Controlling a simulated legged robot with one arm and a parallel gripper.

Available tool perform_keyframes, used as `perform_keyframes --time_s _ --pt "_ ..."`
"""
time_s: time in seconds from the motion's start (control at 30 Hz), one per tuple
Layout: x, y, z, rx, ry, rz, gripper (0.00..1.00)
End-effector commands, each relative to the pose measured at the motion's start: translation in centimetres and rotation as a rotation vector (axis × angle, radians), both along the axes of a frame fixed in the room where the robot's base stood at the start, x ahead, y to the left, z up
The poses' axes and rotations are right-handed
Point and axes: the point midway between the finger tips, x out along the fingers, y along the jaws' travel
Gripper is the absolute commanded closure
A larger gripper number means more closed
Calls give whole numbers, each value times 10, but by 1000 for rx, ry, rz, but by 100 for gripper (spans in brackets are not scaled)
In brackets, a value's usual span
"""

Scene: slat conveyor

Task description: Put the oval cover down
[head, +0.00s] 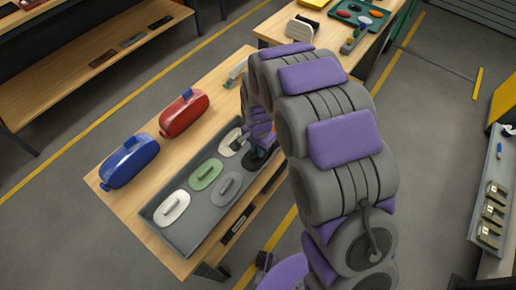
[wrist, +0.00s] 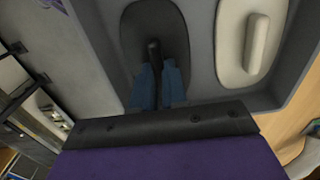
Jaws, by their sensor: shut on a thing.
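My gripper (wrist: 158,75) has blue fingers, shut on the upright handle of a black oval cover (wrist: 134,22). In the head view my gripper (head: 258,142) is at the right part of a grey tray (head: 184,240), with the black cover (head: 252,163) under it. The cover is over or in the tray; I cannot tell whether it touches the floor of it. A cream oval cover (head: 231,142) lies beside it and shows in the wrist view (wrist: 232,45). Green (head: 205,174), grey (head: 227,188) and white (head: 173,207) oval covers also lie in the tray.
A blue case (head: 129,162) and a red case (head: 184,114) stand on the wooden table (head: 150,130) behind the tray. Another table (head: 275,30) with a green tray (head: 352,12) is at the top. A shelf unit (head: 90,55) stands at the upper left.

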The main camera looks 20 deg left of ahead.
Motion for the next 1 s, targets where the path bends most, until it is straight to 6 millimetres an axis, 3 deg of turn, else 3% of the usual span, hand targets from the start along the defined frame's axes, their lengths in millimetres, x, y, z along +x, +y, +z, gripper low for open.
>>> perform_keyframes --time_s 0.03,0.07,0.3,0.67,0.87,1.0 --pt "0 0 -1 -1 0 0 100" --pt "0 0 -1 0 0 0 84" --pt "0 0 -1 -1 0 0 62" --pt "0 0 3 -1 0 0 62" --pt "0 0 25 0 -1 0 62" --pt "1 1 52 1 -5 0 62"
